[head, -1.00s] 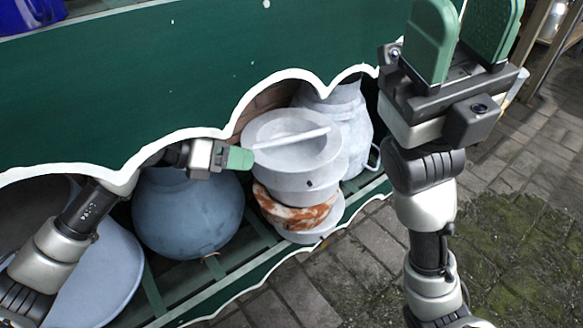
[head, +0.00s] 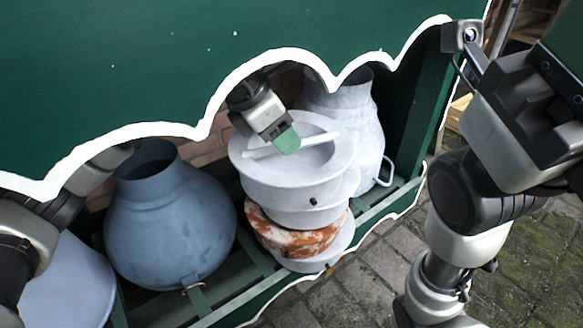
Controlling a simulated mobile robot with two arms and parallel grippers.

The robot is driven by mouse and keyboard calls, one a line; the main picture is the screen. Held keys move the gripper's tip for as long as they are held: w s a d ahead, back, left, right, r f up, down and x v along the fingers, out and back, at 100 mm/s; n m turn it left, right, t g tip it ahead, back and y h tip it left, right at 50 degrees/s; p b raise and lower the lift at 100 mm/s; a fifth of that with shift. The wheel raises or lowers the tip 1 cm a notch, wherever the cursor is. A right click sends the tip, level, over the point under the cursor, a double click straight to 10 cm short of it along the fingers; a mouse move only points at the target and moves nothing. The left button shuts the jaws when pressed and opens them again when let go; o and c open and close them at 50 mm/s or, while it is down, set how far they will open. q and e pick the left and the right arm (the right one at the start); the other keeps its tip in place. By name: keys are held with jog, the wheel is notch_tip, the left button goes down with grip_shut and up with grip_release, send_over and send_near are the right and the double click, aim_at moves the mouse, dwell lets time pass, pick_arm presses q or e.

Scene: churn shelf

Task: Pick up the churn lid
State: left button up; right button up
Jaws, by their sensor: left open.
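The churn lid (head: 290,177) is a round, pale grey dished piece with a bar handle across its top. It sits on top of a stack in the lower shelf, right of centre in the head view. My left gripper (head: 287,141) reaches in under the white scalloped edge, its green fingertip pad over the bar handle. The pad hides part of the bar, and I cannot tell whether it touches. The gripper is open, with nothing seen held. My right gripper (head: 535,110) is at the upper right, away from the lid, its fingertips not visible.
A rust-and-white round piece (head: 295,238) lies below the lid. A blue-grey churn (head: 170,225) stands to the left, and a pale churn with a side handle (head: 358,125) stands behind right. The green panel's white scalloped edge (head: 150,130) overhangs the shelf.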

aim_at(291, 159)
pick_arm(q)
jog(key=b+x, duration=0.3)
jog(key=x, duration=0.1)
jog(key=shift+f, duration=0.1)
grip_shut()
